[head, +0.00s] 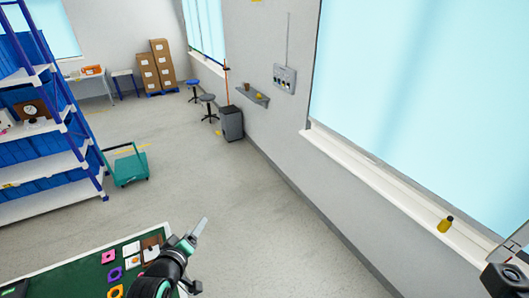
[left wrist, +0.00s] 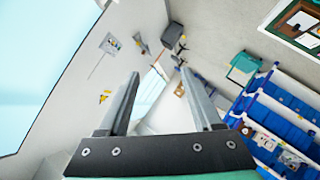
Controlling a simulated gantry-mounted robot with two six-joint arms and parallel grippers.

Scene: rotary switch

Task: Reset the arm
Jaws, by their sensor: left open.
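My left gripper (head: 197,232) is in the lower middle of the head view, raised and beside the right edge of a green-topped table (head: 60,262). In the left wrist view its two fingers (left wrist: 161,78) stand apart with nothing between them. A brown panel with a pale part (head: 151,246) lies on the table close to the left arm; I cannot tell its details. My right arm (head: 505,280) shows only in part at the lower right corner, and its jaw state is unclear.
Pink (head: 108,257), purple (head: 115,273) and orange (head: 116,291) pieces lie on the table. A blue rack (head: 45,130) stands left.

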